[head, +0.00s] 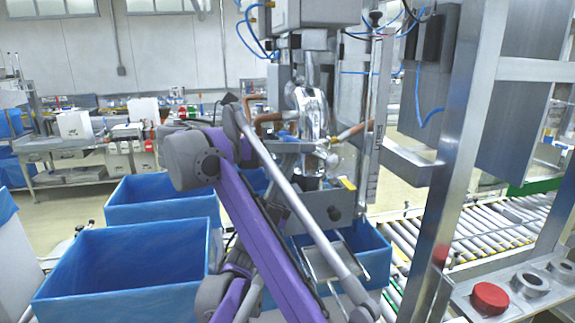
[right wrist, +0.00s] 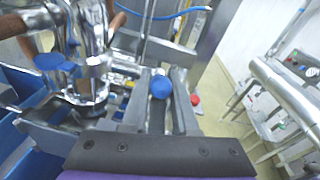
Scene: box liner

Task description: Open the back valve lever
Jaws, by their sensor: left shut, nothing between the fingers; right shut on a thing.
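The shiny metal valve body (head: 312,115) stands in the middle of the head view, with brown pipe-like parts on both sides. In that view my right gripper (right wrist: 162,98) is shut on a piece with a round blue knob (right wrist: 161,87), which shows between the two grey fingers. I cannot tell for sure that this is the back valve lever. My right gripper cannot be made out in the head view. My left gripper is not in view.
Blue lined boxes (head: 120,275) stand at the left, and another (head: 365,240) is under the valve machine. A roller conveyor (head: 490,235) runs at the right behind a metal post (head: 465,130). A red button (head: 490,297) is at the lower right.

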